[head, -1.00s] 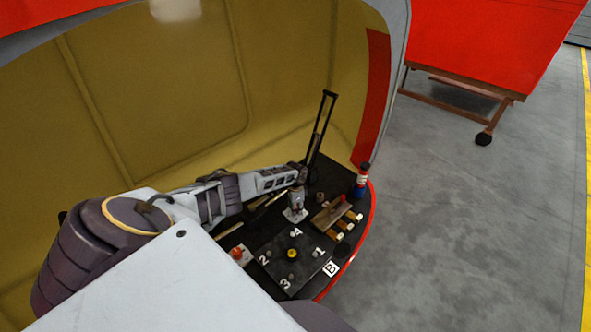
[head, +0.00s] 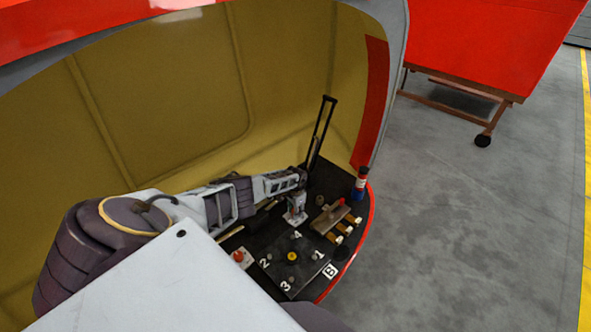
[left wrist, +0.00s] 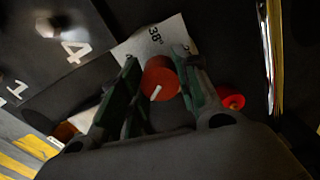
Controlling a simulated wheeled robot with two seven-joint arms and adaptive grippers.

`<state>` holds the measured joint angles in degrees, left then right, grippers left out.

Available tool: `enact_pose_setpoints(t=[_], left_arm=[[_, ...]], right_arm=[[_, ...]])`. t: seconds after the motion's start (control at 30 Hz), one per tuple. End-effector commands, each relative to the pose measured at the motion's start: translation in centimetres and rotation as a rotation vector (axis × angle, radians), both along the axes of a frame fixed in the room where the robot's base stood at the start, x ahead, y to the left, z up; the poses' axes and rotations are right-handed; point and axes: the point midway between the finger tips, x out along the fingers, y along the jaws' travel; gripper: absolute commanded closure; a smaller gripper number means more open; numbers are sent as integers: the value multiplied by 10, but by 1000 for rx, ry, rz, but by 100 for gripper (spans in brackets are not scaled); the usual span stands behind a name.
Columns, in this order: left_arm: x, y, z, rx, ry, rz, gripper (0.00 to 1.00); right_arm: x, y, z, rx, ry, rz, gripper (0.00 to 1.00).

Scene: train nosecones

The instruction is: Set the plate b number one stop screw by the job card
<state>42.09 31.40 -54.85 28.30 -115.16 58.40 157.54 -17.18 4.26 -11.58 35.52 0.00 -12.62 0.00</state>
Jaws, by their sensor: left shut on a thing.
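Plate B (head: 275,265) is a dark square with several numbered screws around a yellow centre (head: 292,256). Its number 1 screw (head: 316,255) is at the right, beside the white "1". In the left wrist view, part of the plate with a "4" (left wrist: 75,52) shows at upper left. My left gripper (head: 297,206) is beyond the "4" corner, above a white card (head: 295,218). In the left wrist view its green fingers (left wrist: 160,90) are shut on a red round knob (left wrist: 160,76) with a white line. A card marked "38" (left wrist: 155,35) lies behind it. The knob's lower end is hidden. My right gripper is out of view.
A wooden block (head: 330,218) with a red-topped piece stands right of the gripper. A tall black frame (head: 320,130) rises behind. A red-topped item (head: 240,256) is left of the plate.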

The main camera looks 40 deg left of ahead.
Motion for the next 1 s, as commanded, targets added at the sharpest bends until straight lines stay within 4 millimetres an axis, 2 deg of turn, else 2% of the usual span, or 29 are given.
enact_pose_setpoints(t=[0.03,0.07,0.2,0.67,1.0], left_arm=[[2,1,2,1,-4,0,92],[2,1,2,1,-4,0,64],[1,1,1,1,-3,0,46],[1,0,1,1,-1,-1,45],[1,1,10,0,-2,-1,45]], right_arm=[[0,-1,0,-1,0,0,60],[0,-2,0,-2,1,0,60],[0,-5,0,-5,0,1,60],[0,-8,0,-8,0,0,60],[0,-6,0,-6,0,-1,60]])
